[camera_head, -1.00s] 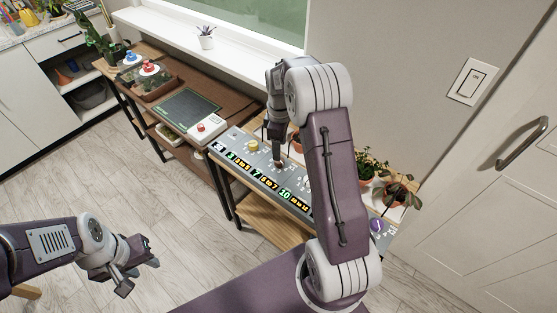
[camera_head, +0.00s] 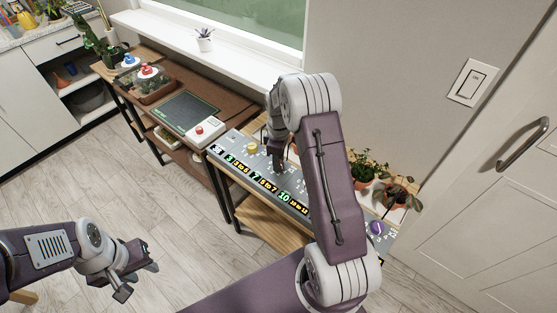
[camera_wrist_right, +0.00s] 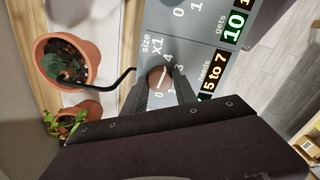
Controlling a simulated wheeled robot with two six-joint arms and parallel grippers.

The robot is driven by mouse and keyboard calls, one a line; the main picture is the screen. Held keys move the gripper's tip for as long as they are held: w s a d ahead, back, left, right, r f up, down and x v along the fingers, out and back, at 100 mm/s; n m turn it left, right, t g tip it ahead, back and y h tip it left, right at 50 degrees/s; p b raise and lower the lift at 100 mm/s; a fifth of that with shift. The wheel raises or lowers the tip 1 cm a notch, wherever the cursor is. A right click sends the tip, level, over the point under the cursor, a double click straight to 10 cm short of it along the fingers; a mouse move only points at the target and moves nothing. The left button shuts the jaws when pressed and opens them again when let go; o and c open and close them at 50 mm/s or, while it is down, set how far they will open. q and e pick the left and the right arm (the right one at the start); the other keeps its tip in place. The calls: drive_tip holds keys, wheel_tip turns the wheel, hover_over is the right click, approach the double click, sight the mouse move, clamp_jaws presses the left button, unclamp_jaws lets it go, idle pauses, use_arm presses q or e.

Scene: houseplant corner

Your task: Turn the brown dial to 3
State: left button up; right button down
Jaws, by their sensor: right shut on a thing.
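The brown dial (camera_wrist_right: 157,77) sits on the grey panel (camera_wrist_right: 152,17) in the right wrist view, with printed numbers around it; a 4 and a 3 are readable on its upper right side. A pale pointer line crosses its face, but I cannot tell exactly which number it marks. My right gripper (camera_wrist_right: 160,84) is shut on the dial, one finger on each side. In the head view my right gripper (camera_head: 279,165) reaches down onto the panel and hides the dial. My left gripper (camera_head: 142,268) hangs over the floor, apart from everything, its jaws apparently open.
A yellow dial (camera_head: 252,148) and a purple dial (camera_head: 376,228) are on the same panel. Potted plants (camera_head: 397,192) stand behind it, and a terracotta pot (camera_wrist_right: 92,62) is close to my right gripper. A board with a red button (camera_head: 199,130) stands to the left.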

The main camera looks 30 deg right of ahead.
drive_tip(key=m+p, duration=0.2)
drive_tip(key=m, duration=0.1)
drive_tip(key=shift+r, duration=0.15)
drive_tip(key=shift+m+p, duration=1.05)
drive_tip(key=shift+m, duration=1.25)
drive_tip(key=c, duration=1)
unclamp_jaws()
drive_tip(key=shift+o, duration=0.2)
wheel_tip(320, 180, up, 9)
